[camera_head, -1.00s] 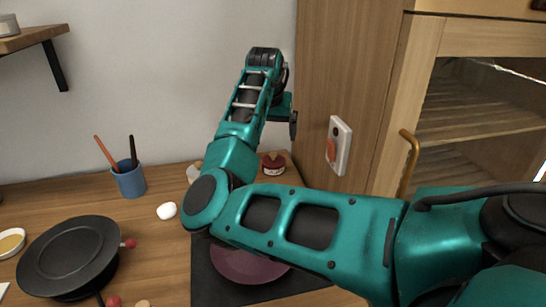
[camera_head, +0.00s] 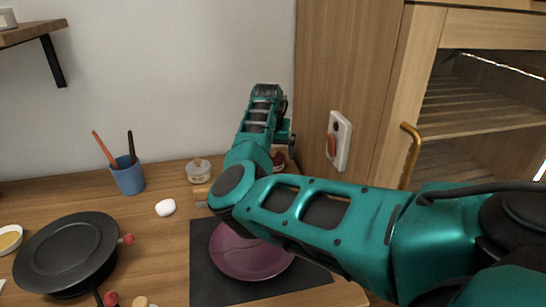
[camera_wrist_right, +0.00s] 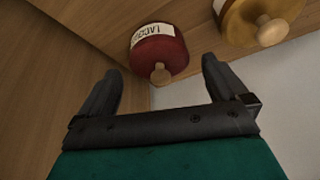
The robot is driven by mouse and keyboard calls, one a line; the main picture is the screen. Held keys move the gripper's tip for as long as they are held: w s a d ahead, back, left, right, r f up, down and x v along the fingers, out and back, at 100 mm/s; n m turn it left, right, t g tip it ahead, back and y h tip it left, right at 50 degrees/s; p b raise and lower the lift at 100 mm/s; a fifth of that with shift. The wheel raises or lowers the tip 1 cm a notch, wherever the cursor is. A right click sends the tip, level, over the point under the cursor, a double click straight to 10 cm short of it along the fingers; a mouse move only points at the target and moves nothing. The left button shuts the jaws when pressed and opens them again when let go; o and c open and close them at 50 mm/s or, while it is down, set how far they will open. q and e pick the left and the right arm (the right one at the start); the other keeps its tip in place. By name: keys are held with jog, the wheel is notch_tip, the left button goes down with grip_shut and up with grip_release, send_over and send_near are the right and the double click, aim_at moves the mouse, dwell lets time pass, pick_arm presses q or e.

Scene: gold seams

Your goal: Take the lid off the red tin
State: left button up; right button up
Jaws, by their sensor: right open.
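The red tin (camera_head: 279,157) stands at the back of the counter by the cabinet side, mostly hidden behind my right arm in the head view. In the right wrist view the red tin (camera_wrist_right: 160,50) shows a white label and a lid with a wooden knob (camera_wrist_right: 161,75). My right gripper (camera_wrist_right: 162,72) is open and empty. Its two dark fingers lie either side of the knob in that view, apart from it. In the head view my right gripper (camera_head: 288,138) is above the tin, its fingers partly hidden. My left gripper is not in view.
A pale jar with a wooden knob (camera_head: 199,172) stands left of the tin. A purple plate (camera_head: 230,264) lies on a dark mat (camera_head: 205,290). A white egg-like object (camera_head: 165,208), blue cup (camera_head: 129,179) and black pan (camera_head: 68,252) are further left. A cabinet (camera_head: 345,60) bounds the right.

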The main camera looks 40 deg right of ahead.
jog(key=shift+c, duration=0.3)
jog(key=c, duration=1)
jog(key=shift+r, duration=0.1)
